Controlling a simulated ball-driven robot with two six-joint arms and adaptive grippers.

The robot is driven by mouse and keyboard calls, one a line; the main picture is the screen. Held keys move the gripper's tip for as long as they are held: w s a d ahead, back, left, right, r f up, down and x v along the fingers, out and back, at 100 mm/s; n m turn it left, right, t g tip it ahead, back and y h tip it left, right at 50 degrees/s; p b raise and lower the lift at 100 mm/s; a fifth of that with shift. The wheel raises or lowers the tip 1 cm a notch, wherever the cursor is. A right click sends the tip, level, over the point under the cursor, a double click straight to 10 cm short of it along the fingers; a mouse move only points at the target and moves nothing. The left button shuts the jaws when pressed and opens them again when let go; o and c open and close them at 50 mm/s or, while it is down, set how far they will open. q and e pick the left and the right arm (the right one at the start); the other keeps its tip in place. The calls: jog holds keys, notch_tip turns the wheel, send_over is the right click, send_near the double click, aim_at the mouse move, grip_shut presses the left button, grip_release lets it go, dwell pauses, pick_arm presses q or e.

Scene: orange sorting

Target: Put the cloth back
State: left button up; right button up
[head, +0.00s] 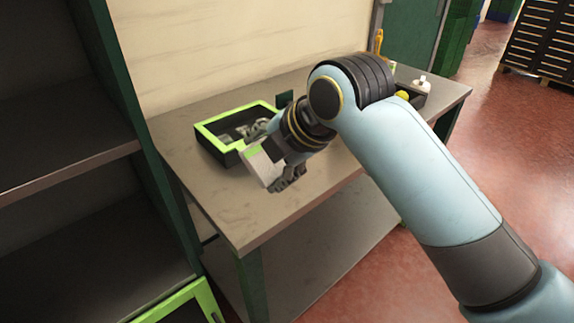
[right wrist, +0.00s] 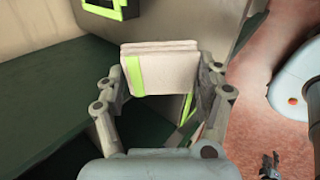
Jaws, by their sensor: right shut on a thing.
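My right gripper (head: 272,154) is shut on a folded cloth (head: 260,168), pale with a bright green stripe. In the head view it holds the cloth in front of the green-rimmed box on the table. In the right wrist view the cloth (right wrist: 165,68) sits between the two fingers of the gripper (right wrist: 163,80), its folded layers showing along the top. The cloth looks level and clear of the surfaces below. My left gripper does not show in the head view.
A dark box with a green rim (head: 207,143) stands on the table (head: 258,215); its inside is partly hidden. A dark tray (head: 417,99) with a yellow item and a white bottle (head: 422,82) stand at the table's far right. Empty shelves (head: 65,165) are at left. The table's front is clear.

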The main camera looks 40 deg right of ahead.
jog(key=s+d+m+g+p, duration=0.5)
jog(key=s+m+g+p, duration=0.15)
jog(key=m, duration=0.35)
jog(key=shift+g, duration=0.35)
jog(key=w+f, duration=0.2)
jog(key=w, duration=0.2)
jog(key=w+d+f, duration=0.1)
jog(key=w+f, duration=0.1)
jog(key=w, duration=0.2)
jog(key=w+d+f, duration=0.1)
jog(key=w+f, duration=0.1)
jog(key=w, duration=0.1)
jog(key=shift+w+f+b, duration=0.25)
jog(key=shift+w+b, duration=0.15)
jog(key=shift+w+f, duration=0.15)
jog(key=shift+f, duration=2)
jog(key=o, duration=1)
jog(key=shift+o, duration=0.2)
jog(key=shift+r, duration=0.1)
notch_tip(320, 180, up, 12)
jog(key=s+d, duration=0.1)
jog(key=shift+p, duration=0.3)
